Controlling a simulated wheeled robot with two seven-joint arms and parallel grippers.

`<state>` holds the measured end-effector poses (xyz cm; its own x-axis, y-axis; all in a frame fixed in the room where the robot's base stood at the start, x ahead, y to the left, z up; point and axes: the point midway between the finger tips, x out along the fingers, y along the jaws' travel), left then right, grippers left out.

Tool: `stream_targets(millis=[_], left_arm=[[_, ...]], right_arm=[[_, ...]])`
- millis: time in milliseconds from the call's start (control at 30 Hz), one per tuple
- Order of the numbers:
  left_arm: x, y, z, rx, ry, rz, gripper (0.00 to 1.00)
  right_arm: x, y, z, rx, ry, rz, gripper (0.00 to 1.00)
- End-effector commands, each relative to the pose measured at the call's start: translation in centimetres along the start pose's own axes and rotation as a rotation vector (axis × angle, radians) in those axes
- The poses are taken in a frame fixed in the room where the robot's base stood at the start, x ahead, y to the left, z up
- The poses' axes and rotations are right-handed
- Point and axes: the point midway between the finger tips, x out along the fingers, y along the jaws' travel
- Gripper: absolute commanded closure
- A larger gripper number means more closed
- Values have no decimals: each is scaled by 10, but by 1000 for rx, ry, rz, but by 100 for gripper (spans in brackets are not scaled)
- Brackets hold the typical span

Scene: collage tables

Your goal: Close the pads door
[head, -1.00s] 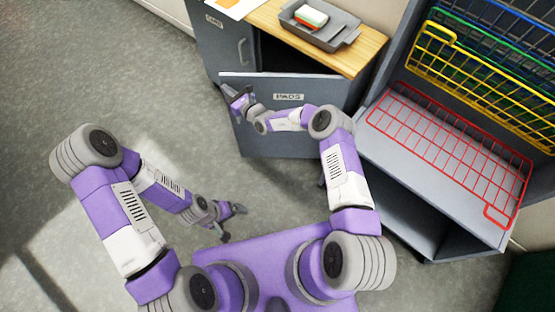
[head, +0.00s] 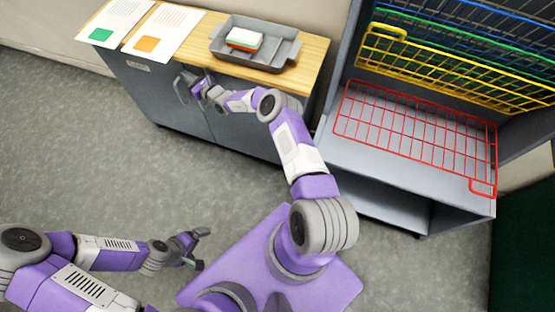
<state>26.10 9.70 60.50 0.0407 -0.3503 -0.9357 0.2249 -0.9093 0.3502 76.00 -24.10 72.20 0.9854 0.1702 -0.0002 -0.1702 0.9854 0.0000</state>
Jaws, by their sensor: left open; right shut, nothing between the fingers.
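The pads door (head: 245,132) is the right-hand door of the grey cabinet under the wooden top. It looks flush or nearly flush with the cabinet front; my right arm covers its upper part and its label. My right gripper (head: 195,84) is shut and empty, at the upper left edge of the pads door, beside the handle of the left door. I cannot tell whether it touches the door. My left gripper (head: 200,248) is open and empty, low over the floor, well away from the cabinet.
The left cabinet door (head: 145,88) is shut. On the wooden top (head: 310,50) lie papers (head: 165,30) and a grey tray (head: 285,50) with a sponge-like block (head: 245,40). The floor (head: 90,170) is clear at left.

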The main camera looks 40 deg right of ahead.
Motion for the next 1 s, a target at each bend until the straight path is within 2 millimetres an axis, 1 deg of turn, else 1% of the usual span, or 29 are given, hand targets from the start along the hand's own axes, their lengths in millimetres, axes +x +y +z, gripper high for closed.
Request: stream_targets(millis=[33,100,300,800,933,1000], left_arm=[[0,0,0,0,0,0,2],[1,0,0,0,0,0,2],[1,0,0,0,0,0,2],[0,0,0,0,1,0,2],[-4,2,0,0,1,0,2],[-10,4,0,0,1,0,2]], right_arm=[[-1,-8,0,1,0,-15,100],[-1,-14,0,1,0,-27,100],[-2,-22,2,0,-3,-40,100],[-1,-23,4,1,-5,-43,100],[-1,-18,5,2,-5,-41,100],[-2,-13,6,1,-4,-38,100]])
